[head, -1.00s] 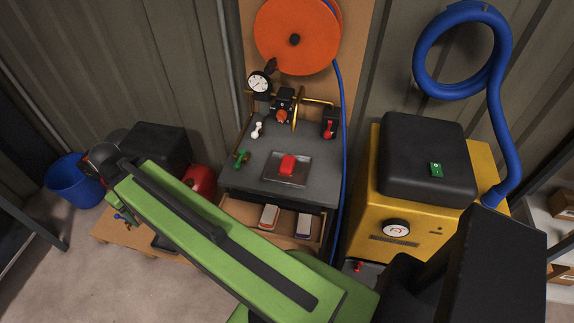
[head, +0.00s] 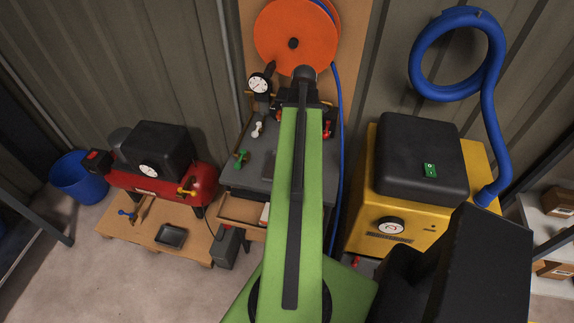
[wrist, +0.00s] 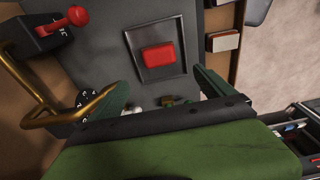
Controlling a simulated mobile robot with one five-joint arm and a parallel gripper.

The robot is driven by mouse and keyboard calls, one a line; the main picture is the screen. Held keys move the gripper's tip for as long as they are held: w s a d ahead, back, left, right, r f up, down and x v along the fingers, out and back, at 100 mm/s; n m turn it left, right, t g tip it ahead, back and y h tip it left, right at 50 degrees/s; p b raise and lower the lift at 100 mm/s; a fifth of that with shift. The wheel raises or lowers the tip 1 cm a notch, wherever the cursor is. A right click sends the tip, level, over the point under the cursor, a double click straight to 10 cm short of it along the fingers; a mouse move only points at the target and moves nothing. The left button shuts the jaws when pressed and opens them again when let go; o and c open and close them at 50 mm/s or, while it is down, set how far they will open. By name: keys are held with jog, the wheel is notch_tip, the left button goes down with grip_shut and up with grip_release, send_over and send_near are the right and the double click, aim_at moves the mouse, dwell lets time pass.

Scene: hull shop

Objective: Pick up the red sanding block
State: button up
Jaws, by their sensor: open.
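The red sanding block (wrist: 158,55) lies in a shallow dark metal tray (wrist: 180,72) on the grey bench top, seen in the wrist view. My gripper (wrist: 162,90) is open and empty, its two green fingers spread at the lower left and lower right of the tray in the picture. The block is between the finger directions but apart from them; I cannot tell the height. In the head view my green arm hides the block, the tray and the gripper, with the bench top (head: 256,168) showing at its left.
An open drawer (head: 238,211) juts from the bench front; pale-topped blocks (wrist: 222,42) lie in it. Brass piping (wrist: 62,112) and a red-knobbed valve (wrist: 76,16) stand close at the left in the wrist view. A yellow machine (head: 378,232) is right of the bench, a red compressor (head: 160,185) left.

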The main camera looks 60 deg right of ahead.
jog(key=f+b, duration=0.3)
jog(key=f, duration=0.1)
jog(key=w+f+b, duration=0.1)
jog(key=f+b, duration=0.2)
jog(key=b, duration=0.1)
jog(key=f+b, duration=0.4)
jog(key=shift+w+a+f, duration=0.15)
jog(key=shift+a+f, duration=0.05)
jog(key=shift+f, duration=0.1)
jog(key=f+b, duration=0.4)
jog(key=w+f+b, duration=0.1)
jog(key=b, duration=0.1)
jog(key=shift+f, duration=0.4)
jog(key=shift+r, duration=0.2)
jog(key=c, duration=1.3)
jog(key=shift+r+p, duration=0.55)
jog(key=shift+p, duration=0.25)
jog(key=shift+c, duration=0.2)
notch_tip(320, 180, up, 4)
jog(key=p, duration=0.4)
jog(key=s+r+p, duration=0.5)
jog(key=s+r, duration=0.1)
jog(key=s, duration=0.5)
jog(key=shift+s+d+p, duration=0.35)
jog(key=shift+p, duration=0.05)
